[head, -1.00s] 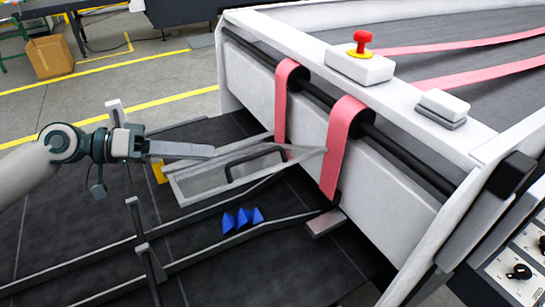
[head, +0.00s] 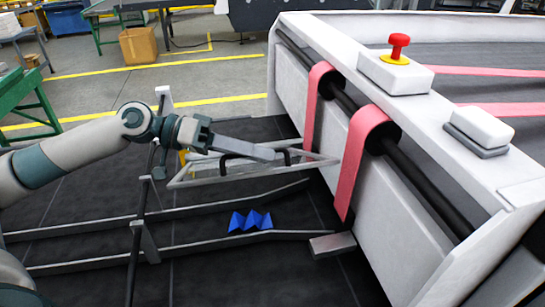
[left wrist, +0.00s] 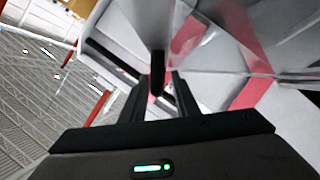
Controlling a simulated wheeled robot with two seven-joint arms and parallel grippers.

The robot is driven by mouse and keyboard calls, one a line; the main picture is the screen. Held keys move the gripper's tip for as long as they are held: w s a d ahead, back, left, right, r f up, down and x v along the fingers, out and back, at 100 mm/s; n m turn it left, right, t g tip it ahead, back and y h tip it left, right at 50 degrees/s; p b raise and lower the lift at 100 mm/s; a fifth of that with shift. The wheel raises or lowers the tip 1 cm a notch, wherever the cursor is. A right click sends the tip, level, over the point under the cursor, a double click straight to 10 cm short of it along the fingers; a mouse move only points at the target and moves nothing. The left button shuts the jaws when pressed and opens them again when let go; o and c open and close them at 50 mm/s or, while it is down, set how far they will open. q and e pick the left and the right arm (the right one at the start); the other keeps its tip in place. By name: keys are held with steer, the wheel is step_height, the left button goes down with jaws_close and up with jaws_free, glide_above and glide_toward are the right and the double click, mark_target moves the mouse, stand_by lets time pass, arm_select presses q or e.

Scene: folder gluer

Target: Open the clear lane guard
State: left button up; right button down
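The clear lane guard (head: 200,179) is a see-through panel in a light grey frame, low over the lane beside the machine's white side. Its black handle (head: 224,160) stands up from it, partly hidden by my left gripper (head: 268,154), which reaches over the guard from the left. In the left wrist view the dark handle (left wrist: 157,72) lies between the fingers of my left gripper (left wrist: 161,82). The fingers look apart, with a narrow gap beside the handle; no firm hold shows. My right gripper is out of view.
Blue folded pieces (head: 250,221) lie on the lane between grey rails (head: 205,248). Pink belts (head: 360,160) hang over the machine's side. A red stop button (head: 399,42) tops the machine. An upright post (head: 163,98) stands near my left arm.

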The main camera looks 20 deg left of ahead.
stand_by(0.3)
arm_select(q)
steer(key=shift+s, duration=0.1)
jaws_close()
steer(key=shift+r, duration=0.1)
